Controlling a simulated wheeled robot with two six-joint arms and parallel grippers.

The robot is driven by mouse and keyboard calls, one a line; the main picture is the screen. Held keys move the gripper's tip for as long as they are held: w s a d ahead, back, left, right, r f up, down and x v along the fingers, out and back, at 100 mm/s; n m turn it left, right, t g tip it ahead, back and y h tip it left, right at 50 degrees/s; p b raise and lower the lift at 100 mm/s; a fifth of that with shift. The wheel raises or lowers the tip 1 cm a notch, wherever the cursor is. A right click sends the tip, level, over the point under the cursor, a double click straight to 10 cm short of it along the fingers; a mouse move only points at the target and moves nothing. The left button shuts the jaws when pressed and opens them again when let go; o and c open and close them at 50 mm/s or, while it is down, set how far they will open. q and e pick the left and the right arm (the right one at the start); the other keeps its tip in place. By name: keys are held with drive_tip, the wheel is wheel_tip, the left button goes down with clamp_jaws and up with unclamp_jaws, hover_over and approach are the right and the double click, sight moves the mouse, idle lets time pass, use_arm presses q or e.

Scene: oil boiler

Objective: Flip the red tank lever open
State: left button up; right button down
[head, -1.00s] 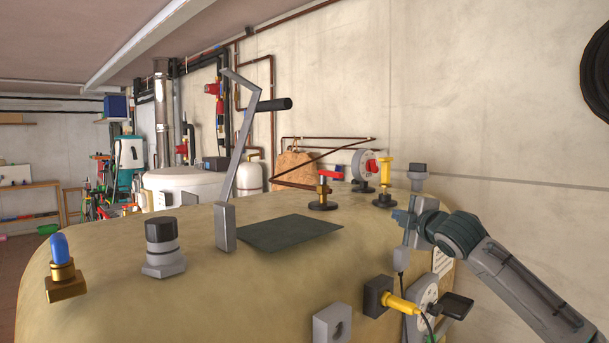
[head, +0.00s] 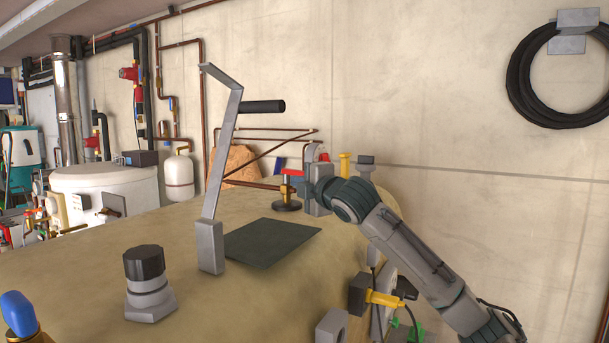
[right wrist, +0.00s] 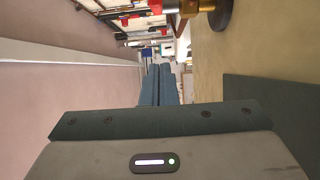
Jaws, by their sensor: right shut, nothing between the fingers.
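The red tank lever (head: 291,172) sits on top of a brass valve with a round black base (head: 287,206), toward the back of the beige tank (head: 180,275). It points sideways. My right gripper (head: 303,187) is close beside the valve at about lever height, overlapping its right side in the head view. Whether it touches the lever I cannot tell. In the right wrist view the shut fingers (right wrist: 158,85) hold nothing, and the valve's black base (right wrist: 222,14) and brass body show at the top edge, cut off. My left gripper is not in view.
A tall bent grey lever (head: 218,165) with a black handle stands on the tank near a dark flat plate (head: 272,242). A black-capped fitting (head: 147,280) is nearer. A yellow valve (head: 345,163) and a gauge stand behind my right arm. The wall is beyond.

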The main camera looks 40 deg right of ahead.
use_arm(q)
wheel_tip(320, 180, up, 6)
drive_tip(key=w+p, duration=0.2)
drive_tip(key=p, duration=0.3)
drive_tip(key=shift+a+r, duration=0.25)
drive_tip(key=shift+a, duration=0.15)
use_arm(e)
drive_tip(key=w+d, duration=0.5)
drive_tip(key=w, duration=0.1)
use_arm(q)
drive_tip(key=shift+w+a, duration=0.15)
use_arm(e)
drive_tip(key=shift+w, duration=0.1)
